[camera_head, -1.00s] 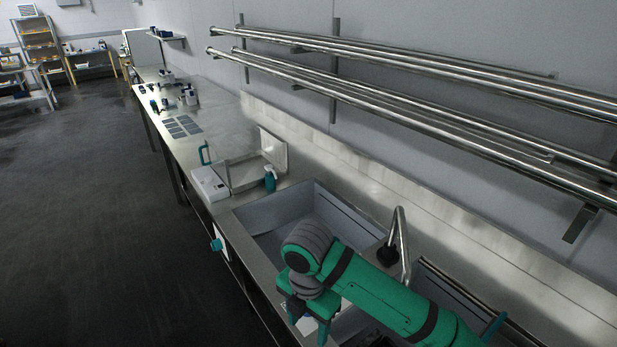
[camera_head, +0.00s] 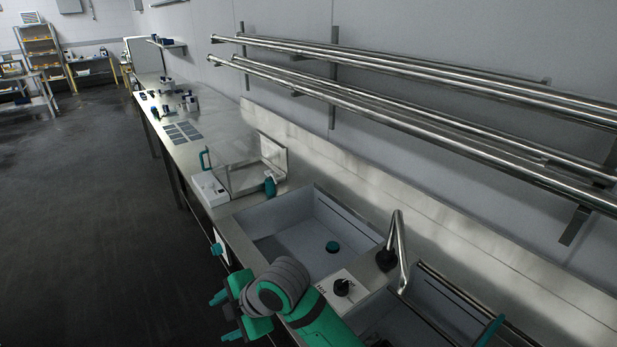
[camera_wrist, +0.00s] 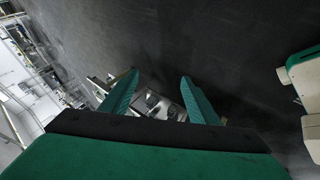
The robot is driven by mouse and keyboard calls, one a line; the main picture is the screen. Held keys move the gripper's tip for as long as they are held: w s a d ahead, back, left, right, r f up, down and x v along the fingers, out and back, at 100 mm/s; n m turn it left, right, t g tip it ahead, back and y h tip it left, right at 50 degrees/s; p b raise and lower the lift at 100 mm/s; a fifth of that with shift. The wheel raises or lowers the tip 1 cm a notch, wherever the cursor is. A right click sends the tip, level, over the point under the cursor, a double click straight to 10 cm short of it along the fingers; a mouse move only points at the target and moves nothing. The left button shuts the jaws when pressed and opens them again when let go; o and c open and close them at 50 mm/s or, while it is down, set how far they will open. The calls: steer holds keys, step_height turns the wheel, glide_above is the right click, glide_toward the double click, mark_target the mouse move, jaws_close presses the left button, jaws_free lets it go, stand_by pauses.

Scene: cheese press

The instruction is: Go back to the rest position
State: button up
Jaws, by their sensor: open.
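My gripper (camera_head: 226,314) is at the bottom of the head view, at the front edge of the sink counter and out over the aisle floor. Its two teal fingers are apart with nothing between them. In the wrist view my gripper (camera_wrist: 160,97) also shows open and empty, with dark floor beyond the fingertips and part of the counter tilted at the left.
A sink basin (camera_head: 300,235) with a teal disc (camera_head: 332,247) lies beside my arm. A tap (camera_head: 398,245) rises behind it, near a knob panel (camera_head: 343,290). A teal spray bottle (camera_head: 270,184) stands farther along. Steel rails (camera_head: 430,105) cross the wall. The floor (camera_head: 90,240) is clear.

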steer(key=w+a+r+m+t+y, duration=0.2)
steer(key=a+r+m+t+y, duration=0.35)
steer(key=a+m+t, duration=0.35)
steer(key=s+d+f+m+t+h, duration=0.4)
steer(key=s+d+f+m+h, duration=0.6)
steer(key=s+d+f+m, duration=0.55)
steer(key=s+d+f+h, duration=0.1)
steer(key=s+d, duration=0.5)
steer(key=s, duration=0.3)
steer(key=s+d+h, duration=0.1)
steer(key=s+d, duration=0.5)
steer(key=s, duration=0.4)
steer(key=shift+s+d+f+m+h, duration=0.25)
steer(key=shift+f+m+h, duration=0.1)
steer(key=shift+m, duration=0.1)
steer(key=shift+c, duration=0.2)
